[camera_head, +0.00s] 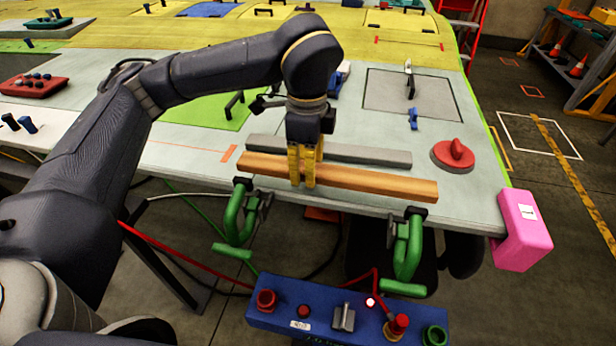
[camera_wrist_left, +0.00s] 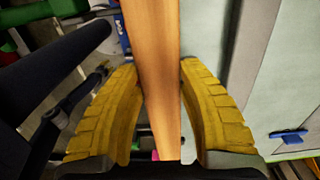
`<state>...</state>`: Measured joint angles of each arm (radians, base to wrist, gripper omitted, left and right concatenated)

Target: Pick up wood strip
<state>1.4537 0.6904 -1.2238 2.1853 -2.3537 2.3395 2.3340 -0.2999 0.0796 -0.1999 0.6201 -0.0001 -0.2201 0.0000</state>
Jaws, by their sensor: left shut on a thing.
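The wood strip (camera_head: 375,184) is a long orange-brown bar near the front edge of the wing jig table (camera_head: 470,205), in front of a parallel grey bar (camera_head: 365,153). My left gripper (camera_head: 303,182) comes down from above with its yellow fingers shut on the strip, left of its middle. In the left wrist view the strip (camera_wrist_left: 152,60) runs between the two yellow fingers (camera_wrist_left: 163,115). Whether the strip touches the table is hard to tell. My right gripper is not in view.
Two green clamps (camera_head: 238,220) (camera_head: 408,250) sit at the table's front edge. A red knob (camera_head: 453,155) stands right of the strip, and a pink block (camera_head: 524,230) caps the corner. A blue control panel (camera_head: 345,315) is in front.

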